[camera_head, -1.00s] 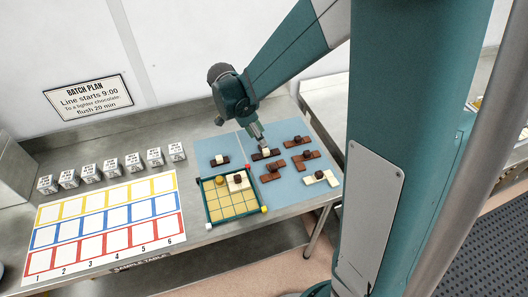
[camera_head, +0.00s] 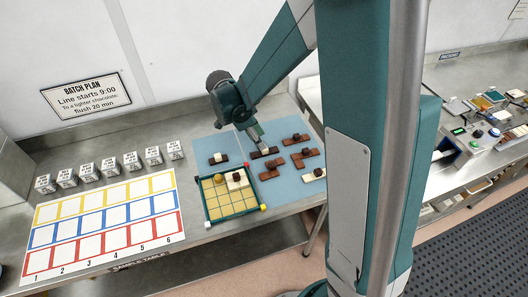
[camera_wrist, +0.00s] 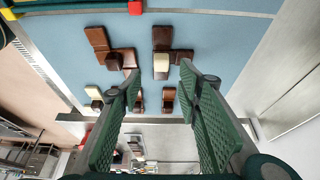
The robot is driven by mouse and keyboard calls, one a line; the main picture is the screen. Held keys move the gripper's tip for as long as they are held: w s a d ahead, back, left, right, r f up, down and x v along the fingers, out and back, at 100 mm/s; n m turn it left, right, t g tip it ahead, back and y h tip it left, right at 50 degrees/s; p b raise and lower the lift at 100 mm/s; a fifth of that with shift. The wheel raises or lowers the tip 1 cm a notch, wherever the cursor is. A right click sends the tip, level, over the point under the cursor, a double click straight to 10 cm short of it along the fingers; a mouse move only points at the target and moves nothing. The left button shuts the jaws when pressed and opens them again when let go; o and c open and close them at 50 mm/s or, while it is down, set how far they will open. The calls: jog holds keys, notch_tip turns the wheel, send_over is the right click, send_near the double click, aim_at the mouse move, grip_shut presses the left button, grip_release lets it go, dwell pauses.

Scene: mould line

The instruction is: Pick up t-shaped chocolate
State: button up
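A dark brown chocolate with a cream knob lies on the blue mat (camera_head: 234,142); it looks T-shaped in the wrist view (camera_wrist: 162,39). In the head view the same dark chocolate (camera_head: 270,151) is partly hidden by my gripper (camera_head: 259,141). In the wrist view my gripper (camera_wrist: 158,72) is open, with green ribbed pads apart and nothing between them. Its fingertips point towards the dark chocolate and appear above it; I cannot tell the exact height.
A lighter brown chocolate (camera_wrist: 98,38) lies close beside the dark one; several others surround it. A grid tray (camera_head: 208,211) with a cream piece (camera_head: 237,184) stands in front. A colour-ruled card (camera_head: 104,224) and white labelled cubes (camera_head: 109,166) lie left. Another bench (camera_head: 432,187) stands right.

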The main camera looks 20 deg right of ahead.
jog(key=shift+d+f, duration=0.1)
jog(key=shift+f, duration=0.25)
jog(key=shift+x, duration=2.6)
jog(key=shift+w, duration=0.1)
jog(key=c, duration=1)
